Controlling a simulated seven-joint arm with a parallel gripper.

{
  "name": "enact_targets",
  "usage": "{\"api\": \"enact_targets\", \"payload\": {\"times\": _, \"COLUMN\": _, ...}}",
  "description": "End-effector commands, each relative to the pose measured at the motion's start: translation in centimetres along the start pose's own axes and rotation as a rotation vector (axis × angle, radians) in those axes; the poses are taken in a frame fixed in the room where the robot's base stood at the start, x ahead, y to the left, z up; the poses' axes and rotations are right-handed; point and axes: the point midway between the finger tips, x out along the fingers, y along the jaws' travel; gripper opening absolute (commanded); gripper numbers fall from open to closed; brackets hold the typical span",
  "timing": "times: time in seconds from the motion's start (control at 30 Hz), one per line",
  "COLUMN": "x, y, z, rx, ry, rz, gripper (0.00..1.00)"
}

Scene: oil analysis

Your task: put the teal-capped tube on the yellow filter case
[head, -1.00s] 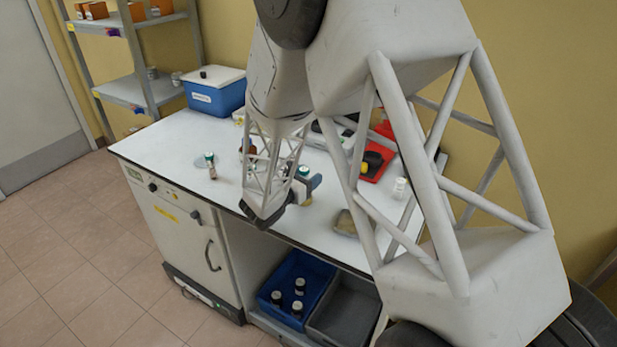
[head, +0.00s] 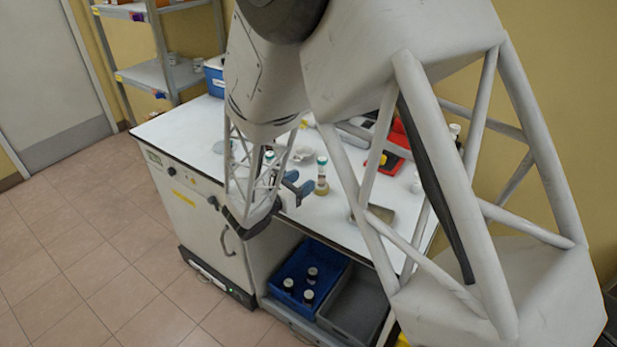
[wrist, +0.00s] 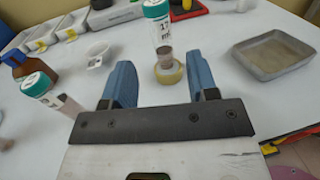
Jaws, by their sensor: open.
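The teal-capped tube (wrist: 163,38) stands upright on the round yellow filter case (wrist: 169,74), just beyond my fingers in the wrist view. In the head view the tube (head: 322,172) also stands over the yellow case (head: 321,190). My gripper (wrist: 158,88) has two blue fingers spread apart with nothing between them. In the head view my gripper (head: 298,187) is left of the tube and apart from it, near the table's front edge. A second tube with a green-teal cap (wrist: 42,88) is left of my fingers in the wrist view.
A grey tray (wrist: 276,55) lies to the right of the case. A brown bottle (wrist: 24,66) and a white dish (wrist: 96,54) are at the left. A red device (head: 398,158) is behind. Bins (head: 305,275) sit below the table.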

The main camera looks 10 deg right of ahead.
Motion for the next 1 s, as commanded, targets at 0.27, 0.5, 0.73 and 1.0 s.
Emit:
{"api": "enact_targets", "payload": {"times": 0.27, "x": -1.5, "y": 0.0, "z": 0.0, "rx": 0.000, "ry": 0.001, "rz": 0.001, "gripper": 0.54}}
{"api": "enact_targets", "payload": {"times": 0.5, "x": -1.6, "y": 0.0, "z": 0.0, "rx": 0.000, "ry": 0.001, "rz": 0.000, "gripper": 0.54}}
{"api": "enact_targets", "payload": {"times": 0.73, "x": -1.6, "y": 0.0, "z": 0.0, "rx": 0.000, "ry": 0.001, "rz": 0.000, "gripper": 0.54}}
{"api": "enact_targets", "payload": {"times": 1.0, "x": -1.6, "y": 0.0, "z": 0.0, "rx": 0.000, "ry": 0.001, "rz": 0.000, "gripper": 0.54}}
